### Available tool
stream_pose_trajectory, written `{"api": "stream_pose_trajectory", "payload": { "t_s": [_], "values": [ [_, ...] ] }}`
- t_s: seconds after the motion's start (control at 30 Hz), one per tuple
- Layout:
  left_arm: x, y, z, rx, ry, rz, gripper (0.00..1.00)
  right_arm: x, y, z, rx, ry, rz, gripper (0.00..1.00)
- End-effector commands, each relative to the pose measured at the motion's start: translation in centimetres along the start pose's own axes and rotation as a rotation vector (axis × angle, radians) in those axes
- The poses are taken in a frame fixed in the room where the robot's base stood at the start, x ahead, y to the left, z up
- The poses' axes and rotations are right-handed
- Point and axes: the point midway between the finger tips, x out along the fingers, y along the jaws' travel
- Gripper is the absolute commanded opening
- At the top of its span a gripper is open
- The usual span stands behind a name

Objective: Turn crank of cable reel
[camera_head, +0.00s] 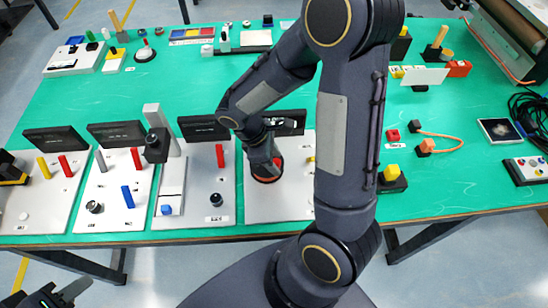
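My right arm reaches up from the bottom and bends left over the table, with its gripper (268,165) pointing down at a round red and black part (267,178) on a light panel (285,207). The gripper hides much of this part; I cannot tell whether they touch or how far the fingers are open. I cannot clearly make out the cable reel or its crank. Black coiled cable (527,110) lies at the right edge of the table. My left gripper (62,296) is at the bottom left, off the table, with fingers apart and empty.
Several light panels with red, yellow and blue levers and knobs line the near left of the green table (100,110). A tall grey block (155,118) stands left of my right gripper. My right arm hides the table's middle.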

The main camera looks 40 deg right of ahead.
Motion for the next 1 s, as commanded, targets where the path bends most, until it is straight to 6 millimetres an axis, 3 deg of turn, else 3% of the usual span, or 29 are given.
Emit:
{"api": "stream_pose_trajectory", "payload": {
  "t_s": [0.27, 0.5, 0.7, 1.0],
  "values": [
    [0.0, 0.0, 0.0, 0.000, 0.000, 0.000, 0.36, -0.9, 0.1, -0.1, 0.000, 0.002, 0.002, 0.43],
    [0.0, 0.0, 0.0, 0.000, 0.000, 0.000, 0.36, -5.0, 0.1, -0.1, 0.000, 0.004, 0.004, 0.43],
    [0.1, 0.0, 0.0, 0.000, 0.000, 0.000, 0.36, -7.3, 0.1, -0.1, 0.001, 0.002, 0.002, 0.43],
    [0.1, 0.0, 0.0, 0.000, 0.000, 0.000, 0.36, -7.8, 0.0, 0.0, 0.000, 0.000, -0.001, 0.43]
  ]
}}
